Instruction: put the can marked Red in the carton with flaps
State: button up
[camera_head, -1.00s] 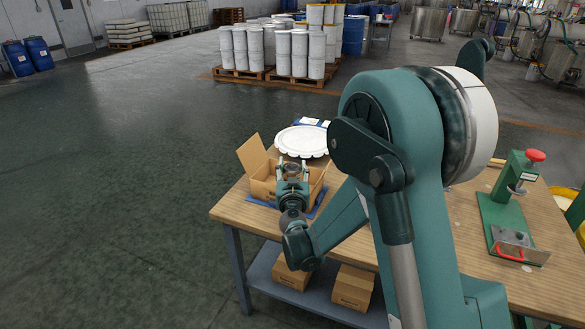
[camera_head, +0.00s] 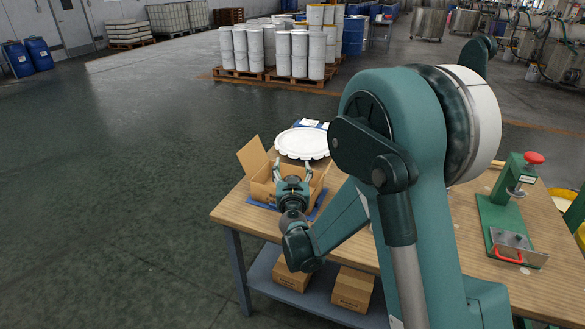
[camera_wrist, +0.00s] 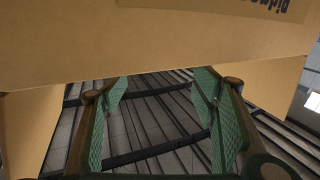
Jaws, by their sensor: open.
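The open carton with flaps (camera_head: 262,192) stands at the table's left end, one flap raised on its left. My gripper (camera_head: 291,168) is at the carton, its fingers spread apart over it. In the wrist view my gripper (camera_wrist: 162,95) is open, with nothing visible between its green-padded fingers. Brown cardboard (camera_wrist: 150,45) with upside-down print fills the top of that view. I cannot make out the can marked Red in either view; the carton's inside is largely hidden by my gripper and the carton's walls.
A white scalloped-edged round thing (camera_head: 302,143) lies behind the carton. A green press with a red knob (camera_head: 510,205) stands on the table (camera_head: 470,270) at the right. Two closed boxes (camera_head: 352,288) sit on the shelf below. My arm covers the table's middle.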

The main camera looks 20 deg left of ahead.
jog(key=p+v, duration=0.2)
jog(key=v, duration=0.9)
jog(key=shift+s, duration=0.3)
jog(key=shift+d, duration=0.1)
dwell(0.3)
jog(key=d+r+n+g+y, duration=0.1)
jog(key=d+r, duration=0.5)
jog(key=r, duration=0.3)
jog(key=d+r+n+g+y, duration=0.1)
jog(key=d+r, duration=0.5)
jog(key=r, duration=0.2)
jog(key=s+d+r+g+h, duration=0.1)
jog(key=s+d, duration=0.3)
jog(key=d, duration=0.2)
jog(key=s+d+r+g, duration=0.1)
jog(key=s+d, duration=0.2)
jog(key=d, duration=0.4)
jog(key=s+d+f+m+g+h, duration=0.2)
jog(key=s+d+f, duration=0.1)
jog(key=s+d, duration=0.5)
jog(key=s+d+f+m+g+h, duration=0.1)
jog(key=s+d+f+m+h, duration=0.1)
jog(key=s+d, duration=0.6)
jog(key=s+d+f+m+g+h, duration=0.2)
jog(key=s+d+f+h, duration=0.2)
jog(key=s+d, duration=0.5)
jog(key=d, duration=0.4)
jog(key=shift+d+f+m+g, duration=0.2)
jog(key=shift+f+m+g, duration=0.1)
jog(key=shift+f, duration=0.05)
